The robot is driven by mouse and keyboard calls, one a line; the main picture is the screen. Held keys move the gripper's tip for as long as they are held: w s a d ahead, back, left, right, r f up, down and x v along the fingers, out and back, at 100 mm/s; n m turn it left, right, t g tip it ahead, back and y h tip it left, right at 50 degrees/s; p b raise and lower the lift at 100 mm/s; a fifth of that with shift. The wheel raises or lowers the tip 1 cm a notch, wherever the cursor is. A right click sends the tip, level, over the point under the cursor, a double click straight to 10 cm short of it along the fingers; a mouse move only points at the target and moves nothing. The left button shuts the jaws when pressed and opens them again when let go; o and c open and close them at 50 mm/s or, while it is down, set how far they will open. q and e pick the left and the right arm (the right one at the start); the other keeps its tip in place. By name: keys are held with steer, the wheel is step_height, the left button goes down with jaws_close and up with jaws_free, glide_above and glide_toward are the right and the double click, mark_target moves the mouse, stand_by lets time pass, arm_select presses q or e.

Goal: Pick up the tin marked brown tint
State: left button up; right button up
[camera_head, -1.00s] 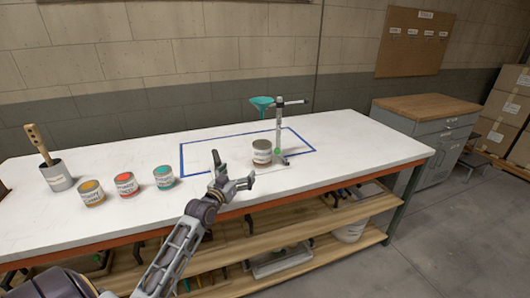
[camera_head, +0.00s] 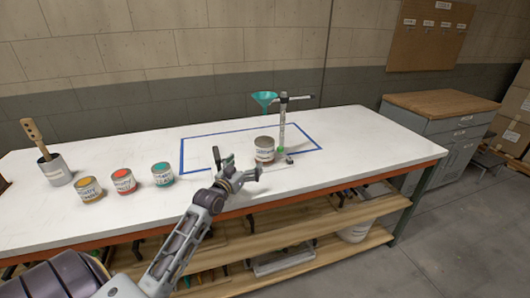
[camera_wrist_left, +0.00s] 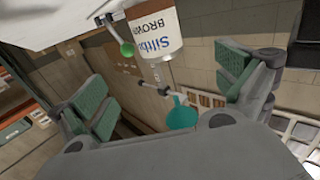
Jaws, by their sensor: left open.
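The brown tint tin (camera_head: 264,149) stands upright on the white table, inside the blue taped outline near its front edge. In the left wrist view the tin (camera_wrist_left: 155,28) shows its label, with "BROWN" readable, beyond the fingers and upside down. My left gripper (camera_head: 238,168) is open and empty, just in front and to the left of the tin. In the left wrist view its two green-padded fingers (camera_wrist_left: 165,90) are spread wide, with the tin apart from both pads. My right gripper is not in view.
A stand (camera_head: 282,125) with a teal funnel (camera_head: 264,99) rises right behind the tin. Orange (camera_head: 89,189), red (camera_head: 124,181) and teal (camera_head: 162,173) tins stand to the left, beside a grey pot (camera_head: 56,172) holding a wooden-handled tool. The table's right end is clear.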

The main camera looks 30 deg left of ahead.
mark_target(260, 150)
arm_select(q)
steer(key=shift+w, duration=0.2)
steer(key=shift+w+a, duration=0.15)
steer(key=shift+w, duration=1.55)
steer(key=shift+w+a, duration=0.2)
steer(key=shift+w, duration=2.05)
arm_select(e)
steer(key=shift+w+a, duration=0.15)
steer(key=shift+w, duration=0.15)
arm_select(q)
steer(key=shift+w, duration=0.1)
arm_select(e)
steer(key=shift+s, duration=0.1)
arm_select(q)
steer(key=shift+w, duration=0.7)
steer(key=shift+w+a+b, duration=0.2)
steer(key=shift+w+b, duration=0.1)
steer(key=shift+w, duration=1.65)
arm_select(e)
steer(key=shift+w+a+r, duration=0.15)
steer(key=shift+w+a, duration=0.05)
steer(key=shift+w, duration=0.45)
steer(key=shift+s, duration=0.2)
